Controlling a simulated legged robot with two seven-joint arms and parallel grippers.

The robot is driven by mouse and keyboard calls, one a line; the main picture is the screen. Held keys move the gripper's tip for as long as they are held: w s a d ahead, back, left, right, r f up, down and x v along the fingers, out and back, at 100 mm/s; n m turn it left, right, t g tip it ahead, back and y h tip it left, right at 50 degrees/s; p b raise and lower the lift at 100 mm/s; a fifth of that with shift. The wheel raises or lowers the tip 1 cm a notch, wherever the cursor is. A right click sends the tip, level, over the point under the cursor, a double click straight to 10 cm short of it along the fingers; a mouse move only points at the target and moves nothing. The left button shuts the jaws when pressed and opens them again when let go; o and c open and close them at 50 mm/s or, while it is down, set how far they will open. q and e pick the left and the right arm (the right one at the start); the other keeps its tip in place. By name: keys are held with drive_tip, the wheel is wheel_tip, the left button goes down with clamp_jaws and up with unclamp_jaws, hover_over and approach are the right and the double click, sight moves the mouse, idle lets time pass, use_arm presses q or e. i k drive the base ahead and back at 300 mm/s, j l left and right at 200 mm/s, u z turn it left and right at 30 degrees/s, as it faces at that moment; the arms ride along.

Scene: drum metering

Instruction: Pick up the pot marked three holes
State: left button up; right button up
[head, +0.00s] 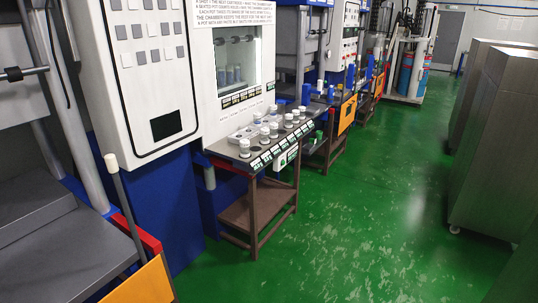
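Several small pots with pale lids (244,148) stand in rows on a narrow brown table (222,149) in front of a white machine, left of the picture's middle. Small label plates (266,157) run along the table's front edge. Their writing is too small to read, so I cannot tell which pot is marked three holes. Neither of my grippers is in view.
A white cabinet (238,55) with a lit window and a printed notice stands behind the table. The green floor (350,225) is clear in front of it. Steel cabinets (500,140) stand at right. A grey machine bed (65,245) is at near left.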

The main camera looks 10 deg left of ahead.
sight(273, 108)
drive_tip(key=i+l+z, duration=0.3)
drive_tip(key=i, duration=1.2)
drive_tip(key=i+j+z, duration=0.1)
drive_tip(key=i+z, duration=0.25)
drive_tip(key=i, duration=1.15)
drive_tip(key=i+u, duration=0.45)
drive_tip(key=i+l+u, duration=0.65)
drive_tip(key=i+u, duration=0.2)
